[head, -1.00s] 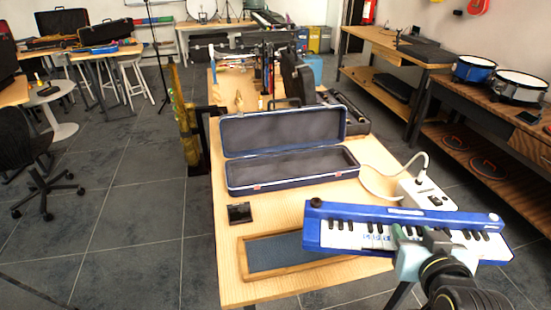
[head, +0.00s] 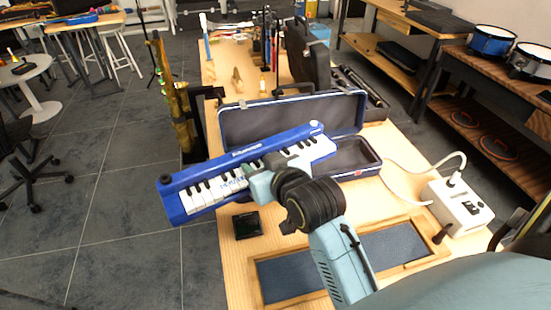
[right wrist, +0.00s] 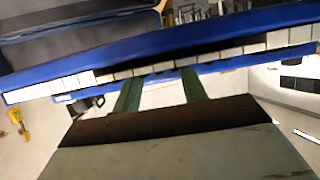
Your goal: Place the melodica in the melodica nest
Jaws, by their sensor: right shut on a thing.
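The blue melodica (head: 290,142) with white and black keys is held in the air by my right gripper (head: 258,178), gripped near the middle of its length. In the head view it slants, right end higher, hiding part of the open navy case (head: 345,105). The case's grey-lined lower half (head: 355,155) is partly visible and looks empty. A wood-framed recess with a blue-grey pad (head: 392,245) lies nearer me, partly hidden by my right arm. I cannot tell which is the nest. The right wrist view shows the melodica (right wrist: 130,62) across both fingers. My left gripper is out of view.
A white box with a cable (head: 460,208) stands at the table's right. A small black object (head: 246,225) lies near the left edge. A brass saxophone (head: 178,105) stands beside the table. A dark upright case (head: 310,60) stands behind the open case.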

